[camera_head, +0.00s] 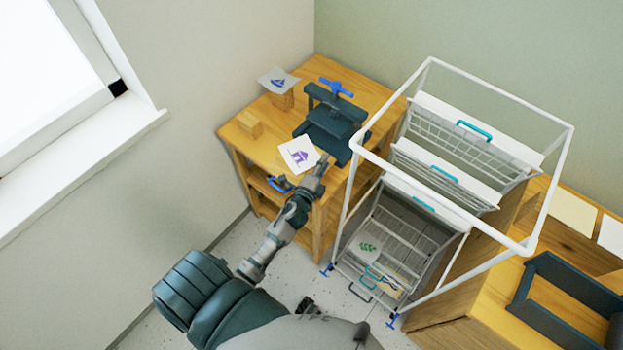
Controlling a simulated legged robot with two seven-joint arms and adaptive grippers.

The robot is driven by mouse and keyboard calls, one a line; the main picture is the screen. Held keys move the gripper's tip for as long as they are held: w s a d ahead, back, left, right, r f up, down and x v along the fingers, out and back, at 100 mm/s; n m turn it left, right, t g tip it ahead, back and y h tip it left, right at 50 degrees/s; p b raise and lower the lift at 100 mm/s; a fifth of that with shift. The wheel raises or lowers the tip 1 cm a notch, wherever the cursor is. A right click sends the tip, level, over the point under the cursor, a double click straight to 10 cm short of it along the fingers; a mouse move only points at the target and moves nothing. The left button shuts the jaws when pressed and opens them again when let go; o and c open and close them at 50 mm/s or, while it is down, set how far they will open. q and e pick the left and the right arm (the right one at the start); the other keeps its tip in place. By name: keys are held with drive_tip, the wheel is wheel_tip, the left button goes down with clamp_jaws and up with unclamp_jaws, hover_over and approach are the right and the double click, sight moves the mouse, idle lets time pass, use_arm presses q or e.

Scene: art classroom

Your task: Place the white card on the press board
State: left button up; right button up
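A white card with a purple print (297,154) is in front of the dark press (326,130) on the wooden table. My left gripper (321,165) reaches up to the card's right edge and appears shut on it. The card looks held above the table's front edge, tilted, just short of the press board (327,142); the gap between them is hard to judge. The press has a blue handle on top. A second white card with a blue boat print (279,80) rests on a wooden block at the table's back left. My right gripper does not show.
A white wire rack (463,145) with tilted trays and teal handles stands close on the right. Another wooden table (482,321) with a dark tray (534,318) is at the lower right.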

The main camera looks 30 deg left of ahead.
use_arm(q)
drive_tip(key=s, duration=0.5)
drive_tip(key=s+d, duration=0.1)
drive_tip(key=s, duration=0.1)
drive_tip(key=shift+s+d+r, duration=0.1)
drive_tip(key=shift+s, duration=0.3)
drive_tip(key=shift+s+r, duration=0.1)
drive_tip(key=shift+s, duration=0.5)
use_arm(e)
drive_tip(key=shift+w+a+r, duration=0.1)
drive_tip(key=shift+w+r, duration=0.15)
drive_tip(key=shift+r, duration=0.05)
use_arm(q)
drive_tip(key=shift+s, duration=0.1)
